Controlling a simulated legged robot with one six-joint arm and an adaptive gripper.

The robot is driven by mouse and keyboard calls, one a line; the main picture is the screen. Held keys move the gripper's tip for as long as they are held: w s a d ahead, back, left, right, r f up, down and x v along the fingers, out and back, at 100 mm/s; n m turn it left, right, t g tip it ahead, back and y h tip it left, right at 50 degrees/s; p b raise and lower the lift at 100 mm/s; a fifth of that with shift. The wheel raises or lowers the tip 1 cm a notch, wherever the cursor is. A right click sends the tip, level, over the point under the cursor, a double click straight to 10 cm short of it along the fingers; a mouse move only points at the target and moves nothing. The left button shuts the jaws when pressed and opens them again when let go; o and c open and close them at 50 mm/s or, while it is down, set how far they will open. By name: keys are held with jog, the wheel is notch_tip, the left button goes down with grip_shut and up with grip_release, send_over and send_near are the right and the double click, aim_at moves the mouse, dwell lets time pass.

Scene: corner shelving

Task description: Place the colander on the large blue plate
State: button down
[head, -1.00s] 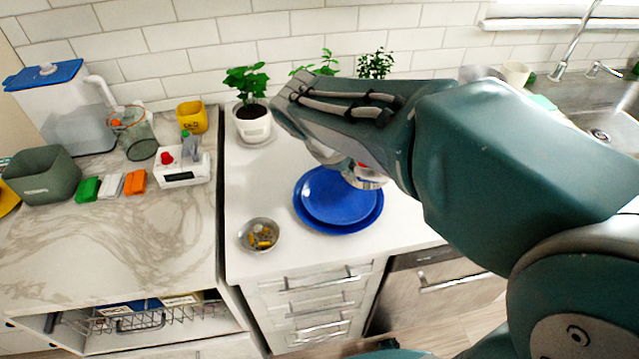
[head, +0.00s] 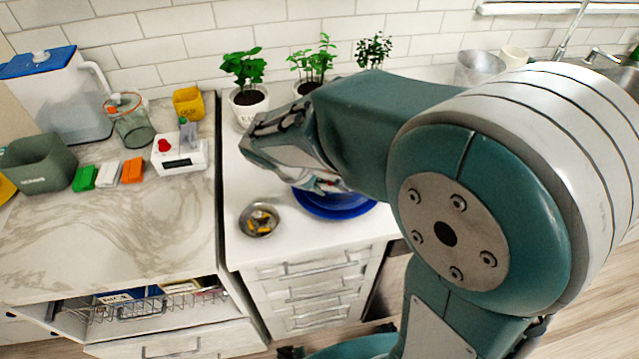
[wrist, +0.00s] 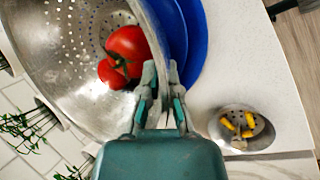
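The metal colander (wrist: 75,55) fills the left of the wrist view, with red tomatoes (wrist: 127,45) inside. My gripper (wrist: 163,88) has its fingers on either side of the colander's rim and appears shut on it. The large blue plate (head: 335,213) lies on the white counter, with a smaller blue plate on it. Blue plate edges (wrist: 193,45) show just beyond the rim in the wrist view. In the head view my arm and gripper (head: 322,186) hide most of the colander and part of the plates. I cannot tell whether the colander touches them.
A small metal bowl (head: 259,220) with yellow pieces stands left of the plates. Potted plants (head: 249,103) line the wall behind. Bare white counter lies around the small bowl. A gap separates it from the marble counter (head: 130,235) at left.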

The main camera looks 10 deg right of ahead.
jog(key=c, duration=0.8)
grip_release()
jog(key=v, duration=1.2)
jog(key=s+d+m+t+y, duration=0.3)
jog(key=s+d+m+y, duration=0.2)
jog(key=s+d+m, duration=0.5)
jog(key=s, duration=0.2)
jog(key=shift+s+d+r, duration=0.2)
jog(key=shift+s+d, duration=0.1)
jog(key=shift+s, duration=0.1)
jog(key=shift+d, duration=0.1)
